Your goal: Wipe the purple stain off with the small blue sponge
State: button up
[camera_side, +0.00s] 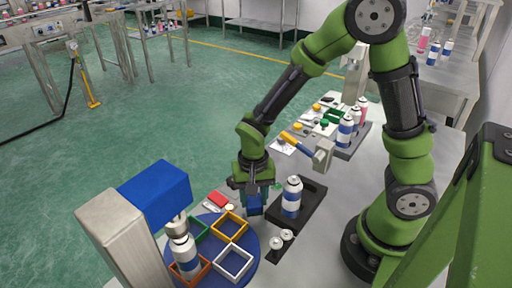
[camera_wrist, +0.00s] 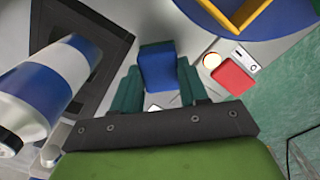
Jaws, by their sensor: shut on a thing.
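My gripper (camera_side: 253,188) points down over the grey table, left of a spray can. In the wrist view my gripper (camera_wrist: 159,82) has its two teal fingers closed on the sides of the small blue sponge (camera_wrist: 157,66). The sponge also shows below the fingers in the side view (camera_side: 254,205). I cannot tell if its underside touches the table. No purple stain shows in either view; the sponge and gripper hide part of the table.
A blue-and-white can (camera_side: 291,198) stands in a black tray (camera_side: 314,198) close right of the gripper. A blue turntable (camera_side: 247,270) with coloured square frames is in front. A red block (camera_side: 217,199) lies to the left. A hammer-like tool (camera_side: 322,153) is behind.

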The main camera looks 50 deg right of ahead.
jog(key=shift+d+f, duration=0.2)
jog(key=shift+d, duration=2.05)
jog(key=shift+s+d+f, duration=0.1)
jog(key=shift+d+f, duration=0.05)
jog(key=shift+d, duration=0.55)
notch_tip(320, 180, up, 6)
jog(key=shift+a, duration=0.2)
notch_tip(320, 180, up, 3)
jog(key=shift+r, duration=0.1)
